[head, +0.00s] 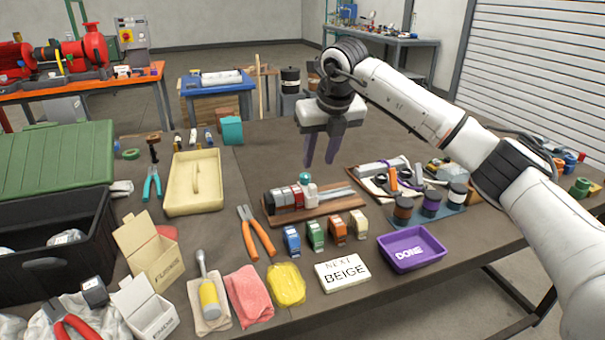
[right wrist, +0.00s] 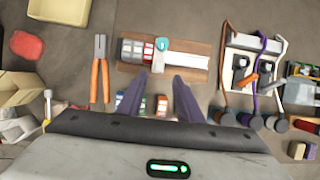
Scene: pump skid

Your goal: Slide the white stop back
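The white stop (head: 311,192) stands on a metal rail (head: 335,193) on a wooden board (head: 322,208). A teal knob (head: 305,178) is at the stop. Red and grey blocks (head: 284,199) sit in a row left of the stop, and bare rail runs to its right. The right wrist view also shows the stop (right wrist: 161,58) and the rail (right wrist: 190,60). My right gripper (head: 319,163) is open and empty, with purple fingers pointing down, above and apart from the fixture. In the right wrist view its fingertips (right wrist: 160,75) are apart. My left gripper is not in view.
Blue, green, orange and beige pieces (head: 314,236) stand in front of the board. Nearby are a sign reading NEXT BEIGE (head: 342,275), a purple DONE tray (head: 386,262), orange-handled pliers (head: 248,240), and a rack with jars (head: 450,216) at right.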

